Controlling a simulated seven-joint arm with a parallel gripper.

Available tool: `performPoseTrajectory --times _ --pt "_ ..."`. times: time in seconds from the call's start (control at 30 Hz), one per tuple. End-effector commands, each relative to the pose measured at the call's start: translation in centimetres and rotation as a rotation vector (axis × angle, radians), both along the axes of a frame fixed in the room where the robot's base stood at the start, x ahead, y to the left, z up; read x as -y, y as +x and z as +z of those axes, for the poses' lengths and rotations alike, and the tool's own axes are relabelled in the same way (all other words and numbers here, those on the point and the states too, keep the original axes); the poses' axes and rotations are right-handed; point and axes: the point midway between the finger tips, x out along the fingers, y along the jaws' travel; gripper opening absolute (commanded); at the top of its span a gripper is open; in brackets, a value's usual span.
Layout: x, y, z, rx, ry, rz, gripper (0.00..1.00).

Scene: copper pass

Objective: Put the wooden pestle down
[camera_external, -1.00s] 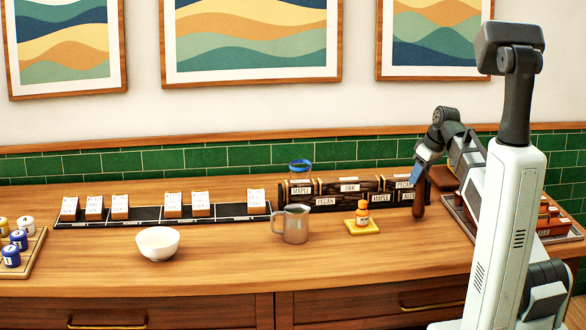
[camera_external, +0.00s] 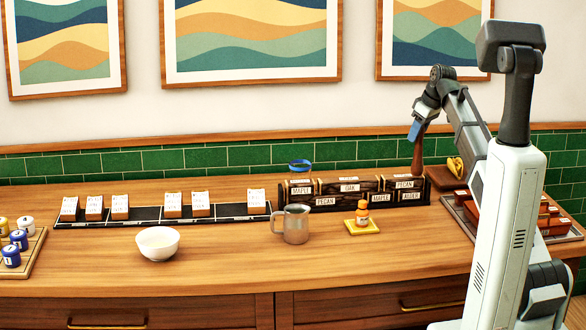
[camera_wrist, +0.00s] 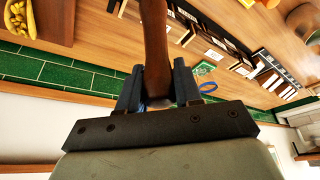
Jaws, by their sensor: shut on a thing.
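The wooden pestle (camera_external: 418,156) is a dark brown rod hanging upright from my gripper (camera_external: 415,132) in the external view. It is in front of or above the right end of the labelled dark wooden rack; I cannot tell whether its lower end touches anything. In the wrist view the pestle (camera_wrist: 155,45) runs up from between the blue fingers of my gripper (camera_wrist: 158,85), which are shut on it. Its far end is cut off by the picture edge there.
The labelled rack (camera_external: 333,195) stands near the wall. A metal pitcher (camera_external: 296,225), an orange bottle (camera_external: 362,213) on a yellow coaster, a white bowl (camera_external: 157,243) and a long card tray (camera_external: 150,215) share the counter. A brown tray (camera_external: 459,214) is at the right. The front middle is clear.

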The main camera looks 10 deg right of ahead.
Motion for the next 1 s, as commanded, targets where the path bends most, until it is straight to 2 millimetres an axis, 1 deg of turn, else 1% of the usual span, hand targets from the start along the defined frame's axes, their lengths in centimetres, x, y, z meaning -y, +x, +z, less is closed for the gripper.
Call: performPoseTrajectory --times 0.03,0.1,0.2,0.3,0.4,0.5,0.67,0.77,0.9,1.0 --pt "0.6 3.1 0.4 -0.003 0.001 0.004 0.00" --pt "1.3 5.8 0.4 -0.003 0.000 0.015 0.00" --pt "2.2 9.2 0.3 -0.001 0.002 0.029 0.00" --pt "3.1 11.9 0.0 -0.002 0.002 0.039 0.00" --pt "3.7 13.7 -0.2 -0.001 0.002 0.047 0.00" --pt "4.1 14.7 -0.4 0.001 0.002 0.052 0.00" --pt "4.3 15.1 -1.5 0.000 0.003 0.055 0.00" --pt "4.3 15.0 -2.8 -0.001 0.003 0.055 0.00" --pt "4.3 14.9 -5.2 -0.001 0.002 0.055 0.00" --pt "4.3 15.0 -6.4 0.000 0.003 0.056 0.00"
